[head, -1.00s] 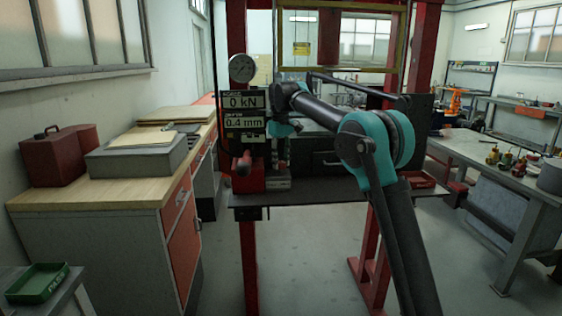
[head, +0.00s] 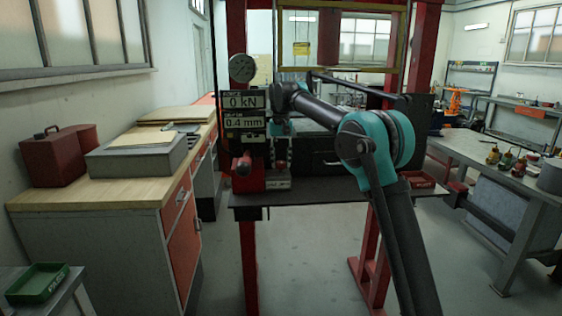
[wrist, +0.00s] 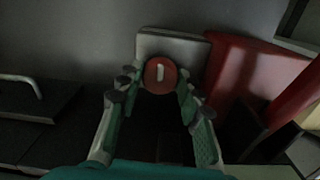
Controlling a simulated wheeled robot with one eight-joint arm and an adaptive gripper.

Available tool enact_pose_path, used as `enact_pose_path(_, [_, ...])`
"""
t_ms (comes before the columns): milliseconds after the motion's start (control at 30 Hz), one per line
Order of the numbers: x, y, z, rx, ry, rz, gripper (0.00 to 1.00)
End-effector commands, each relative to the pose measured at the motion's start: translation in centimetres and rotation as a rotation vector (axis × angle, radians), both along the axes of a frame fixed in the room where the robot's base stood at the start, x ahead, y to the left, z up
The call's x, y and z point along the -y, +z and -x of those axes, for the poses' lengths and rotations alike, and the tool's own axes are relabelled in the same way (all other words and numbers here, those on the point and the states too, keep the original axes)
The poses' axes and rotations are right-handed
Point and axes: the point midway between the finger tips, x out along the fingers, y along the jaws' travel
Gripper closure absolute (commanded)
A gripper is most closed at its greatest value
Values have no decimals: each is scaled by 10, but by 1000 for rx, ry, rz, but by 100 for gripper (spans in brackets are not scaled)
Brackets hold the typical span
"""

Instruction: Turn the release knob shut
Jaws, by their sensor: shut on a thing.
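The release knob (wrist: 160,71) is a round red knob with a pale upright mark on its face, in the middle of the wrist view. My gripper (wrist: 157,83) has its teal and grey fingers on either side of the knob and is shut on it. In the head view, my gripper (head: 281,146) is small and dim, just right of the readout panel (head: 243,116). The panel reads 0 kN and 0.4 mm.
A round gauge (head: 242,68) tops the panel. A red lever or handle (head: 243,165) stands below it. The red press frame (head: 391,45) rises around the bench plate (head: 330,192). A wooden-topped counter (head: 90,191) is at left, a workbench (head: 520,180) at right.

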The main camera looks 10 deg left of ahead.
Motion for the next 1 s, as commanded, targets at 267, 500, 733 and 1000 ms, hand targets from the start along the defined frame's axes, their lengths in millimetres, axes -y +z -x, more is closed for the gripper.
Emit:
enact_pose_path(267, [0,0,-1,3,-76,-2,93])
enact_pose_path(500, [0,0,-1,3,-88,-2,93])
enact_pose_path(733, [0,0,-1,3,-87,-2,64])
enact_pose_path(1000, [0,0,0,2,-86,0,44])
